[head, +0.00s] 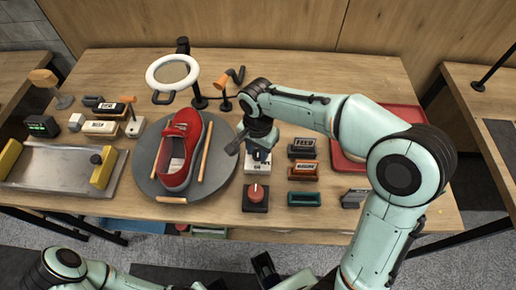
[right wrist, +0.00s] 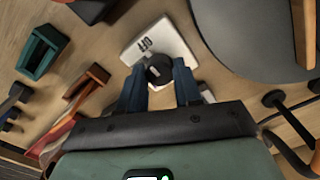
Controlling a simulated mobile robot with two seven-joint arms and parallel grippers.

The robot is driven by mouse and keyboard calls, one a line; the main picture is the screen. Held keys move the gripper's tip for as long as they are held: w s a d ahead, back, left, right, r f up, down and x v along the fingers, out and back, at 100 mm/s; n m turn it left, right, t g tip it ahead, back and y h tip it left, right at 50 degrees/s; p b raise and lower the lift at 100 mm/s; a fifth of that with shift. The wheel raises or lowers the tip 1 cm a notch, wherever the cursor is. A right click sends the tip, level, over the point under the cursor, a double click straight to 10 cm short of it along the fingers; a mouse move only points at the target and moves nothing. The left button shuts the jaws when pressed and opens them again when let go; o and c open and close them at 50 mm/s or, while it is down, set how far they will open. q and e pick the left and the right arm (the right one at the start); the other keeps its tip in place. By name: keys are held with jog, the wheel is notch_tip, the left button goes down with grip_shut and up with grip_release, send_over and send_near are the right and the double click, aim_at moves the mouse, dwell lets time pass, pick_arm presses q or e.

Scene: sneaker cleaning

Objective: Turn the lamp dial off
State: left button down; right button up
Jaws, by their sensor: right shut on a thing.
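The lamp dial is a black knob (right wrist: 160,69) on a white plate (right wrist: 150,42) marked OFF in the right wrist view. My right gripper (right wrist: 158,80) has its two dark blue fingers on both sides of the knob, shut on it. In the head view my right gripper (head: 258,150) points down at the white plate (head: 257,163), and the knob is mostly hidden there. The ring lamp (head: 172,72) stands at the back with a bright white rim; I cannot tell if it is lit. My left arm (head: 63,263) is low at the left, and its fingers do not show clearly.
A red sneaker (head: 178,155) lies on a round grey mat (head: 218,172) left of the dial. A box with a red knob (head: 255,195) is just in front. A metal tray (head: 55,165) lies far left.

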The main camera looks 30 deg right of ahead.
aim_at(258, 153)
jog(key=shift+r, duration=0.1)
jog(key=o, duration=1)
jog(key=shift+o, duration=0.2)
notch_tip(258, 153, up, 13)
jog(key=p, duration=0.2)
jog(key=shift+r, duration=0.2)
jog(key=shift+f, duration=0.1)
